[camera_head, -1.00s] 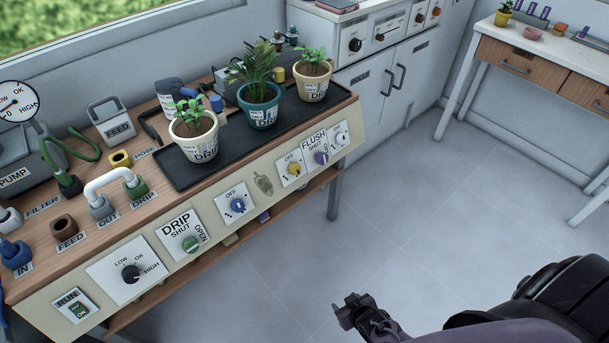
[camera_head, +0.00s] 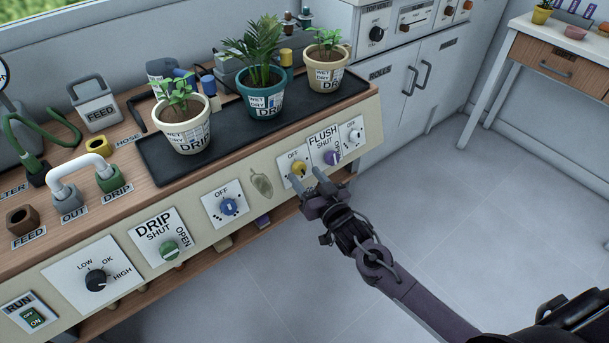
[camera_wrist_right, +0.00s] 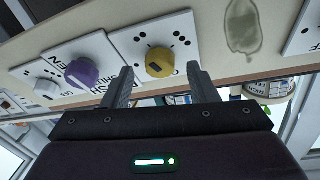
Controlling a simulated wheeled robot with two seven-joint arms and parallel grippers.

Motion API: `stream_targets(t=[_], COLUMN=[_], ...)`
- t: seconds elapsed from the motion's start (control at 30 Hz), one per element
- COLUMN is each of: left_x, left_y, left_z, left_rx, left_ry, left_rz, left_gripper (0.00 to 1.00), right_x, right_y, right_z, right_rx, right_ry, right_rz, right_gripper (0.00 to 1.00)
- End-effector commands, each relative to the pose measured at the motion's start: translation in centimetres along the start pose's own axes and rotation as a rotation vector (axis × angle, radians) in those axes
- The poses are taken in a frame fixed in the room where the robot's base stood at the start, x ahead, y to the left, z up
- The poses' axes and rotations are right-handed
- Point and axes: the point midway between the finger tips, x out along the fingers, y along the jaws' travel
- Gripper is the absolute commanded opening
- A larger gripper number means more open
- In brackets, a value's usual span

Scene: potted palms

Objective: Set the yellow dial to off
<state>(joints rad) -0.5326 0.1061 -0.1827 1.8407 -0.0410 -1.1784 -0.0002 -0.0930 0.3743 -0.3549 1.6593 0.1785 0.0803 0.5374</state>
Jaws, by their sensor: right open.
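The yellow dial (camera_head: 299,168) sits on a white plate marked OFF on the bench's sloped front panel. It also shows in the right wrist view (camera_wrist_right: 159,62), with a dark pointer mark on its face and dots around it. I cannot tell exactly which mark the pointer meets. My right gripper (camera_head: 308,178) is in front of this dial, just below it in the head view. In the wrist view its two fingers (camera_wrist_right: 161,78) are apart, one on each side of the dial, with nothing held. Contact is not visible. My left gripper is not in view.
The purple FLUSH dial (camera_head: 331,157) is close on the right. A blue dial (camera_head: 228,206), a green DRIP dial (camera_head: 169,250) and a black dial (camera_head: 96,280) lie to the left. Potted plants stand on the black tray (camera_head: 225,140) above. The floor in front is clear.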

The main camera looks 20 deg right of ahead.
Motion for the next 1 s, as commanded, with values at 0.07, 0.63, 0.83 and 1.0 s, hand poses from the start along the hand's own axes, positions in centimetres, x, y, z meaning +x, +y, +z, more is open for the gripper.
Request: stream_targets(t=[0.07,0.63,0.83,1.0], left_x=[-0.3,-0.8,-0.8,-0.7], left_y=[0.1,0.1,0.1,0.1], left_z=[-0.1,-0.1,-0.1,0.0], left_rx=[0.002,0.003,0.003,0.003], left_ry=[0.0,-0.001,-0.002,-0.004], left_rz=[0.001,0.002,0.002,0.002], left_gripper=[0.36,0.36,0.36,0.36], right_x=[0.9,1.7,1.7,1.7], right_y=[0.0,0.0,0.0,0.0], right_z=[0.1,0.1,0.1,0.1], right_rx=[0.001,0.0,-0.001,-0.015], right_ry=[0.0,-0.002,-0.002,-0.002], right_rz=[-0.001,0.0,0.0,-0.006], right_gripper=[0.53,0.3,0.09,0.09])
